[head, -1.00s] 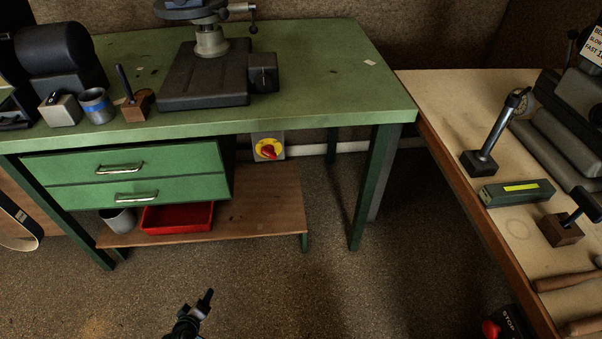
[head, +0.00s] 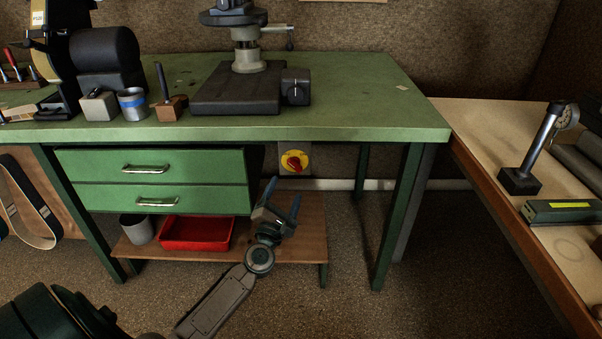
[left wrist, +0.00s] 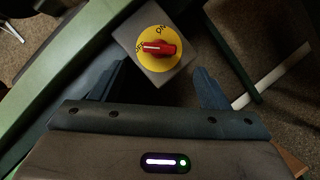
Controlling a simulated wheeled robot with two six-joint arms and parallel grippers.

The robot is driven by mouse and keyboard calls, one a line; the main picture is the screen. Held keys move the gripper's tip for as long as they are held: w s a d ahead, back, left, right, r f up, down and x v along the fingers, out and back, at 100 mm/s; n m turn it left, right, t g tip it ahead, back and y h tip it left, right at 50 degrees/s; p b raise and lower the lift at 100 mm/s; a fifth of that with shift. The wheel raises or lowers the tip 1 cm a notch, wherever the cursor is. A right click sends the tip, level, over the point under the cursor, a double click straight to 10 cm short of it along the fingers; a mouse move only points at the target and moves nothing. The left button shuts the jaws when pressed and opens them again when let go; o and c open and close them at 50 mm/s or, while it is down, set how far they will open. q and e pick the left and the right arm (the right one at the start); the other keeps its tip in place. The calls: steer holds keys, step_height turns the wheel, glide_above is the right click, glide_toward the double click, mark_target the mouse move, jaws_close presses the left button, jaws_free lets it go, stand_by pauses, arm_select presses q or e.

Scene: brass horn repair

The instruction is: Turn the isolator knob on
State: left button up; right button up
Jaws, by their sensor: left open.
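The isolator knob (head: 294,162) is a red handle on a round yellow disc, on a grey box (head: 283,148) under the green bench, right of the drawers. In the left wrist view the red knob (left wrist: 158,48) has its white line toward the label at the disc's left, which looks like OFF; the ON label is at the upper right. My left gripper (head: 283,194) is open and empty, just below and in front of the knob. In the left wrist view its fingers (left wrist: 160,80) are spread either side below the box, apart from the knob. My right gripper is out of view.
The drawer unit (head: 150,182) is left of the knob and the bench leg (head: 398,220) is right of it. A low wooden shelf (head: 312,225) with a red tray (head: 165,240) lies below. The bench top (head: 370,105) overhangs above. A wooden-edged table (head: 500,210) stands at right.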

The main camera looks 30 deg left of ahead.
mark_target(294, 168)
arm_select(q)
steer(key=x, duration=0.8)
steer(key=shift+w+a+r, duration=0.1)
steer(key=shift+w+a, duration=0.05)
steer(key=shift+w, duration=0.15)
steer(key=c, duration=1)
